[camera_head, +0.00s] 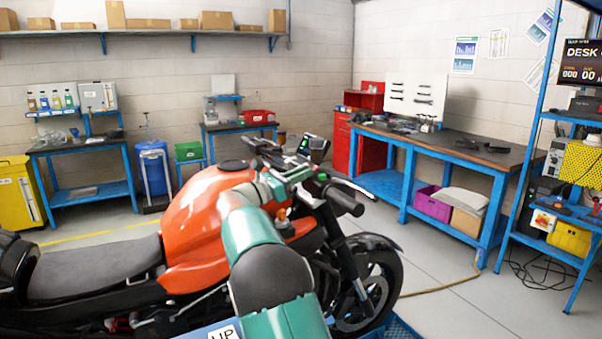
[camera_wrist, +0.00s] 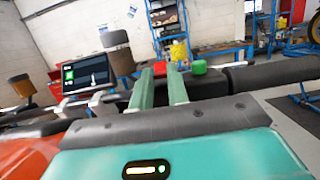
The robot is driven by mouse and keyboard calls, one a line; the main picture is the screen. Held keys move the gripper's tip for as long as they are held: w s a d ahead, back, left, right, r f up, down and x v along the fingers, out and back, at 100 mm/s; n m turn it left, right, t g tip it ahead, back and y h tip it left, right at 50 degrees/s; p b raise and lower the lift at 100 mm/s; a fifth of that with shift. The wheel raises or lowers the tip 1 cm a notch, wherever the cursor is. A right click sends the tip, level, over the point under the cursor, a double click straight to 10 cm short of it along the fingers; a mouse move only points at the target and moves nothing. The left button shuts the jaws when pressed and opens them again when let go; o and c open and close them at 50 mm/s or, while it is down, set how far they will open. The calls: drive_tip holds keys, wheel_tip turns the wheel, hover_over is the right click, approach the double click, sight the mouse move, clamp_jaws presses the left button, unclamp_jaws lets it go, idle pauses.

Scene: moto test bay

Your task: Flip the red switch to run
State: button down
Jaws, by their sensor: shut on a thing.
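The red switch (camera_wrist: 171,67) shows in the wrist view at the handlebar's control block, at the tips of my gripper's two green fingers. My gripper (camera_wrist: 160,72) has a narrow gap between its fingers and is shut on the switch, whose lower part the fingers hide. A green button (camera_wrist: 200,67) sits just right of the switch. The black handlebar grip (camera_wrist: 270,72) extends to the right. In the head view my green arm reaches over the orange motorcycle (camera_head: 196,221) to its handlebar, where the switch cannot be made out.
A lit display (camera_wrist: 86,73) stands left of my fingers, near a round mirror or cap. The handlebar's lever (camera_head: 350,185) sticks out to the right. Workbenches (camera_head: 455,148) and a blue shelf rack (camera_head: 535,130) stand beyond, with open floor between.

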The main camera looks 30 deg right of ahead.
drive_tip(key=c, duration=1.4)
unclamp_jaws()
drive_tip(key=shift+o, duration=0.2)
drive_tip(key=shift+d+r+y, duration=0.1)
drive_tip(key=shift+r+y, duration=0.3)
drive_tip(key=shift+y, duration=0.8)
drive_tip(key=a, duration=1.4)
drive_tip(key=s+a+f+m+t+y, duration=0.1)
drive_tip(key=s+a+f+m+y, duration=0.1)
drive_tip(key=s, duration=0.6)
drive_tip(key=s+a+f+m+t+y, duration=0.1)
drive_tip(key=s+a+f+m+y, duration=0.1)
drive_tip(key=s+y, duration=0.4)
drive_tip(key=s+a+f+m+t+y, duration=0.2)
drive_tip(key=s+f+m+y, duration=0.1)
drive_tip(key=s, duration=0.7)
drive_tip(key=shift+s+a+f+m+y, duration=0.3)
drive_tip(key=shift+m+y, duration=0.5)
drive_tip(key=shift+m, duration=0.4)
